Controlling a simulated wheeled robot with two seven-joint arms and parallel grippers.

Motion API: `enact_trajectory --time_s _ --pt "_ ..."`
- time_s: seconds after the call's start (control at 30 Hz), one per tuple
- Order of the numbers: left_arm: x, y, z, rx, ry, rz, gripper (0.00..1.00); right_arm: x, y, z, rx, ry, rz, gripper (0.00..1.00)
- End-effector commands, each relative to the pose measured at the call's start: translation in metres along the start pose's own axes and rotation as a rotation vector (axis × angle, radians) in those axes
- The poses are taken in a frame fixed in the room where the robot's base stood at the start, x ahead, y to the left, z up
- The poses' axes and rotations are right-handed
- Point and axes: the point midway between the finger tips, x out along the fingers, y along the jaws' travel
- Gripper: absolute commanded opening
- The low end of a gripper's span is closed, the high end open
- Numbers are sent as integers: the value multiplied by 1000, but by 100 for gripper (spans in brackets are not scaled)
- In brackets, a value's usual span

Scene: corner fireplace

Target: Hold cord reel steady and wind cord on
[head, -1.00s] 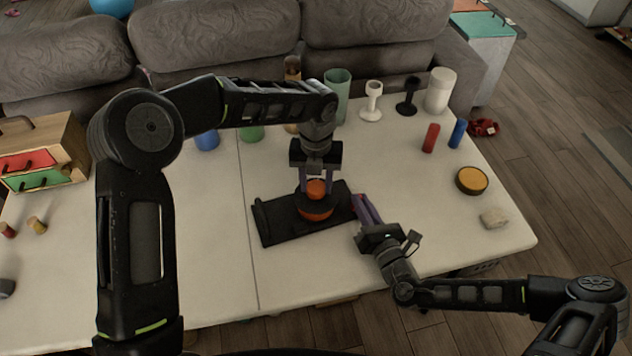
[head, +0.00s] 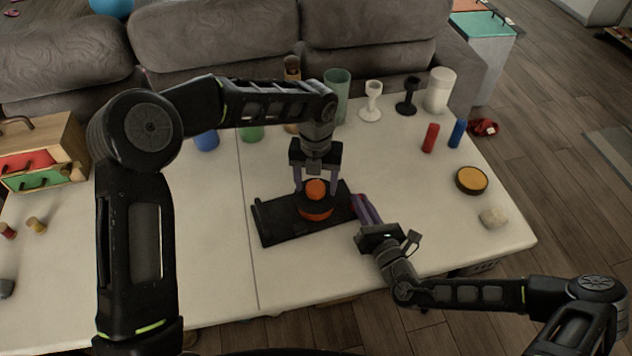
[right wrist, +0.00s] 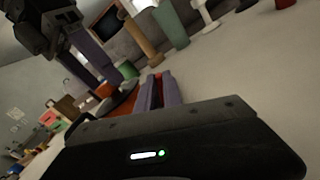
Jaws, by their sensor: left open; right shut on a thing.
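The orange cord reel (head: 316,207) sits on a black base (head: 279,224) on the white table, with an orange knob on top. My left gripper (head: 317,186) points down from above, open, its two purple fingers on either side of the reel's knob. My right gripper (head: 359,203) is shut at the right edge of the black base, on something I take to be part of the base; its grip is mostly hidden. In the right wrist view the purple fingers (right wrist: 158,92) lie close together in front of the orange reel (right wrist: 118,103). I cannot make out a cord.
Cups and goblets (head: 371,101) stand along the back. A red cylinder (head: 430,138), a blue cylinder (head: 457,133), a round orange-topped tin (head: 471,180) and a stone (head: 493,217) are at the right. A small drawer chest (head: 62,150) stands left.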

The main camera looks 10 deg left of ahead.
Motion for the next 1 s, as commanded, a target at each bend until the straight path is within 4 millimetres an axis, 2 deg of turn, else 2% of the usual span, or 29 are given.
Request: enact_trajectory --time_s 0.17,0.33,0.8,1.0 --pt "-2 0 0 0 0 0 63 0 0 0 0 0 0 0" --pt "-16 0 1 0 -3 0 63 0 0 0 0 0 0 0" --pt "-104 0 1 -1 -3 -1 63 0 0 0 0 0 0 0" --pt "-120 0 0 1 0 0 63 0 0 0 0 0 0 0"
